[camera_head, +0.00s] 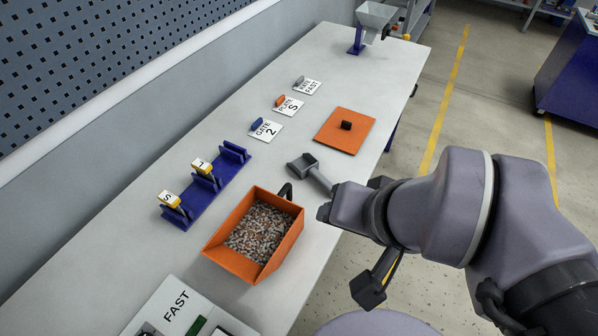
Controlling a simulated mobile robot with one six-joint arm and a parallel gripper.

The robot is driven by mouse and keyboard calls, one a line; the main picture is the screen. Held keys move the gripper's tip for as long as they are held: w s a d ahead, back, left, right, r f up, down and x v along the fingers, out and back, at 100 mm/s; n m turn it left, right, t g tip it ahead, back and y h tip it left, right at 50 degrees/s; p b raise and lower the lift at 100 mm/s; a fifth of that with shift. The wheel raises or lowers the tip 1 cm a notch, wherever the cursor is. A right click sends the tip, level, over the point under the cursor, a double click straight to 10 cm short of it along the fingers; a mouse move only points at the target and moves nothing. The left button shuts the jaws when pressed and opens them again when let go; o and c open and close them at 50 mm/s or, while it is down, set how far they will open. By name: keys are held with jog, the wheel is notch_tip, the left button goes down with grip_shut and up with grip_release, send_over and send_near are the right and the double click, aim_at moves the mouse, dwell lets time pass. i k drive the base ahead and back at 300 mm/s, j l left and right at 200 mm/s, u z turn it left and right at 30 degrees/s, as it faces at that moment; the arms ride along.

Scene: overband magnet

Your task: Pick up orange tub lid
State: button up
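The orange tub lid (333,138) is a flat orange square with a dark knob (346,125) in its middle. It lies flat on the white bench, right of the label cards. The orange tub (231,262) stands open nearer to me and holds grey and brown granules. My gripper (325,212) is over the bench's right edge, between tub and lid and apart from the lid.
A blue rack (208,187) with yellow-topped pieces, cards (266,130) and a hopper (374,18) stand on the bench (240,95). Bench space beyond the lid is clear.

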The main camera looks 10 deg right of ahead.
aim_at(346, 130)
jog(key=i+l+u, duration=0.6)
jog(key=l, duration=0.4)
jog(key=i+l+u, duration=0.35)
jog(key=l, duration=0.25)
jog(key=l+u, duration=0.3)
jog(key=l, duration=0.35)
jog(key=i+l+u, duration=0.1)
jog(key=l+u, duration=0.2)
jog(key=l, duration=0.4)
jog(key=l+u, duration=0.3)
jog(key=l, duration=0.35)
